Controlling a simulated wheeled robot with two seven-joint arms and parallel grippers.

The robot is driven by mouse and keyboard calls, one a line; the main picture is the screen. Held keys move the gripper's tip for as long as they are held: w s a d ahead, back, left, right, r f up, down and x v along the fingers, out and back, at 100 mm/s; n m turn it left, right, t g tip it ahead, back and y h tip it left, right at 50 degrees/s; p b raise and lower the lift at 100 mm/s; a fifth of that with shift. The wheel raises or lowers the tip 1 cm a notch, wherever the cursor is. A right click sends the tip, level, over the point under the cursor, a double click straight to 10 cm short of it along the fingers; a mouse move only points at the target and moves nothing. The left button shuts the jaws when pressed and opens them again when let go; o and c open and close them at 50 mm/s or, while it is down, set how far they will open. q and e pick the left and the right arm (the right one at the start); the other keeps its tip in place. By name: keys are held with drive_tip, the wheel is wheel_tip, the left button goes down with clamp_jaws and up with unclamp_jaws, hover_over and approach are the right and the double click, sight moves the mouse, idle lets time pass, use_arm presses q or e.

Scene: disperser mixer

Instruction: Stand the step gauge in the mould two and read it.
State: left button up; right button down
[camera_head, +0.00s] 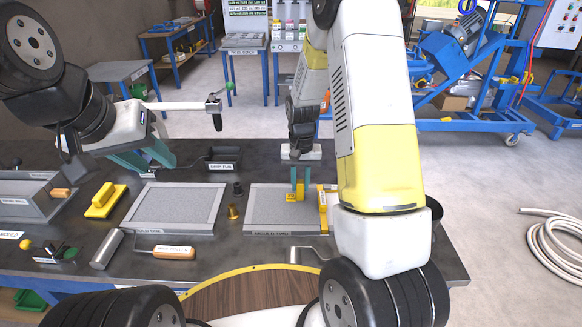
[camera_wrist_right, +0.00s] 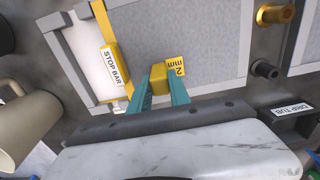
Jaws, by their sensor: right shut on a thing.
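The yellow step gauge (camera_head: 294,197) is between the teal fingers of my right gripper (camera_head: 298,180), over the grey bed of mould two (camera_head: 262,214). In the right wrist view my right gripper (camera_wrist_right: 165,88) is shut on the gauge block (camera_wrist_right: 157,77), with its "2 mm" tag (camera_wrist_right: 177,66) turned up beside it. I cannot tell whether the gauge's foot touches the bed. The yellow stop bar (camera_wrist_right: 112,65) lies along one side of the mould, close to the gauge. My left gripper (camera_head: 146,160) is empty with fingers apart, above the bench left of the back.
Another framed mould (camera_head: 172,208) lies to the left. A yellow float (camera_head: 104,200), a wooden-handled tool (camera_head: 174,252), a brass fitting (camera_head: 233,212) and a black drip tub (camera_head: 222,158) are on the bench. A beige mug (camera_wrist_right: 25,125) stands near the mould's edge.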

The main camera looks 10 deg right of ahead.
drive_tip(key=shift+f, duration=0.15)
idle(0.5)
drive_tip(key=c, duration=1.1)
unclamp_jaws()
drive_tip(key=r, duration=0.9)
drive_tip(key=shift+s, duration=0.2)
drive_tip(key=s+r+n+t, duration=0.1)
drive_tip(key=s+r+t, duration=0.1)
drive_tip(key=s+r, duration=0.4)
drive_tip(key=s+a+r+n+t+y, duration=0.1)
drive_tip(key=s+r+t, duration=0.1)
drive_tip(key=s+r, duration=0.4)
drive_tip(key=s+a+r+t+y, duration=0.1)
drive_tip(key=s+r+t, duration=0.1)
drive_tip(key=s+r, duration=0.5)
drive_tip(key=shift+s+r+n, duration=0.1)
drive_tip(key=shift+s+n, duration=0.3)
drive_tip(key=shift+s, duration=0.95)
